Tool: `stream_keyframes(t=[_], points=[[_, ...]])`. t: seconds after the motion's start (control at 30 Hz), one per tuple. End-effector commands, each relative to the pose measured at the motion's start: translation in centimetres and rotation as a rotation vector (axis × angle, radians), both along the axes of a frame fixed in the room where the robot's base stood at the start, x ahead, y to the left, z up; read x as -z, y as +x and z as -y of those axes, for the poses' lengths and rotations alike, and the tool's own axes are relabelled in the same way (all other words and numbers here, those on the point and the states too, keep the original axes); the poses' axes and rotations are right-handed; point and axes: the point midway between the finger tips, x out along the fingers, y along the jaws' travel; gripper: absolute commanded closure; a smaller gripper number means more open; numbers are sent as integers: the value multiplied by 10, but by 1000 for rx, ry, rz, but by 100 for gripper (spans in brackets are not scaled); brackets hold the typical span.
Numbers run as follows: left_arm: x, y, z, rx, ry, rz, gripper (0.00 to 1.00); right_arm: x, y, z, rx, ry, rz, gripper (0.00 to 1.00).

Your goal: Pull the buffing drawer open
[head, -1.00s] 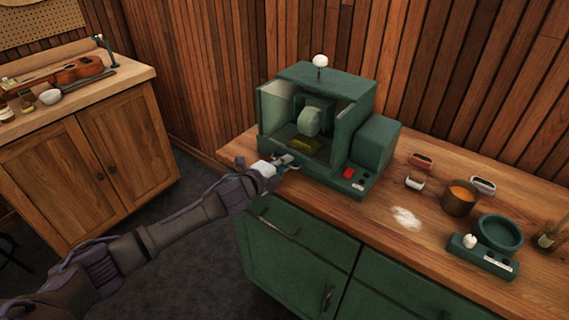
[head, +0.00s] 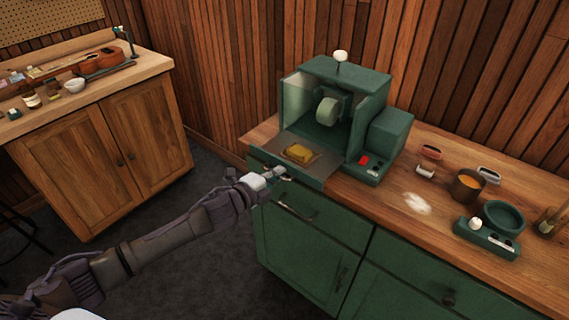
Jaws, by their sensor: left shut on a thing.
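The green buffing machine (head: 390,137) stands on the wooden counter with its pale wheel (head: 328,111) inside the open housing. Its flat buffing drawer (head: 320,166) sticks out of the front, past the counter's front edge. A yellow block (head: 299,153) lies on the drawer. My left gripper (head: 280,174) is at the drawer's front edge, shut on its handle, which the fingers mostly hide. My right gripper is out of view.
Green cabinet fronts with handles (head: 297,210) lie below the counter. A workbench (head: 150,65) with a ukulele stands at left.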

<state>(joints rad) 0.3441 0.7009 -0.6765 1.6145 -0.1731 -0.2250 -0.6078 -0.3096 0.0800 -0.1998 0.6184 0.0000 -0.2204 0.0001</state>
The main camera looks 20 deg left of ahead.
Motion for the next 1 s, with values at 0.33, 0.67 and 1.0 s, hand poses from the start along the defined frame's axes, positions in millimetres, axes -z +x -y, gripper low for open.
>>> stream_keyframes(t=[0.33,0.67,1.0], points=[[-3,-4,-2,-2,1,6,100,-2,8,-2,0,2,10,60],[-3,-4,-2,-1,-1,5,65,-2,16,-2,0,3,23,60],[-3,-14,-6,0,0,3,65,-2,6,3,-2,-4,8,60]])
